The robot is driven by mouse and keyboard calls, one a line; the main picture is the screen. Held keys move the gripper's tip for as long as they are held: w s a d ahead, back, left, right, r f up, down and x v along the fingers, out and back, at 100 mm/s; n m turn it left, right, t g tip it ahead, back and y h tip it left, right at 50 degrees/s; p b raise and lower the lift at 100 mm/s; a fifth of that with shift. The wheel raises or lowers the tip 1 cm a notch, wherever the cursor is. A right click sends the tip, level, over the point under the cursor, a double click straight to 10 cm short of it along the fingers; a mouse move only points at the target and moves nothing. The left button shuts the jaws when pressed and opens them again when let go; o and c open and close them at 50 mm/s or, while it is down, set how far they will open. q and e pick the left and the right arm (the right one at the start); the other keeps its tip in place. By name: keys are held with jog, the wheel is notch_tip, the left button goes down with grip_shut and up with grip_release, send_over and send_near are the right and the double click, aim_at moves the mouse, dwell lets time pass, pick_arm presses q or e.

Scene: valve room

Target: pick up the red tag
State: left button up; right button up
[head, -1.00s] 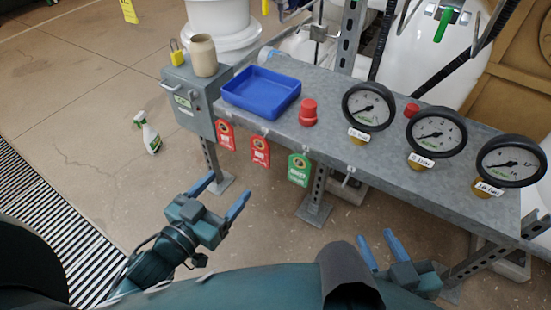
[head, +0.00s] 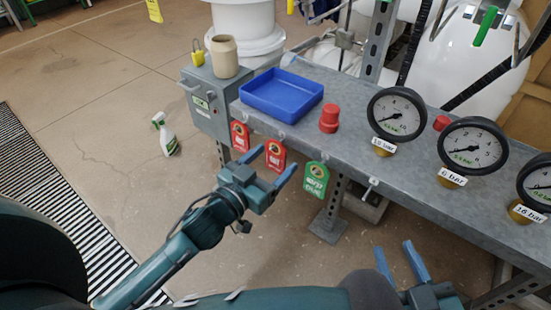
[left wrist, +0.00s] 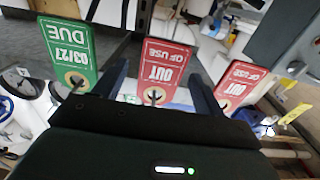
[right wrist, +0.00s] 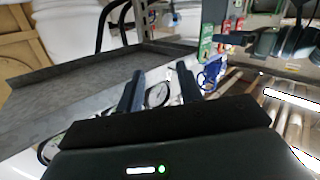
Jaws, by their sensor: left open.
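Two red tags hang from the front edge of the grey bench, one at the left (head: 240,136) and one in the middle (head: 275,154). A green tag (head: 317,178) hangs to their right. My left gripper (head: 277,157) is open and empty, its fingers pointing up at the middle red tag. In the left wrist view this middle red tag (left wrist: 163,68) appears between the two fingers, upside down. The other red tag (left wrist: 242,78) and the green tag (left wrist: 66,48) lie outside them. I cannot tell whether any finger touches a tag. My right gripper (head: 394,248) is open and empty, low before the bench.
On the bench (head: 350,150) stand a blue tray (head: 283,108), a red knob (head: 329,118) and several gauges (head: 396,115). A grey box (head: 207,100) with a beige cup (head: 225,57) and yellow padlock (head: 198,53) adjoins its left end. A spray bottle (head: 165,135) stands on the floor.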

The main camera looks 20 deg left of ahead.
aim_at(275, 159)
pick_arm(q)
jog(key=shift+x, duration=1.8)
jog(key=shift+c, duration=0.4)
jog(key=c, duration=0.8)
jog(key=shift+r, duration=0.1)
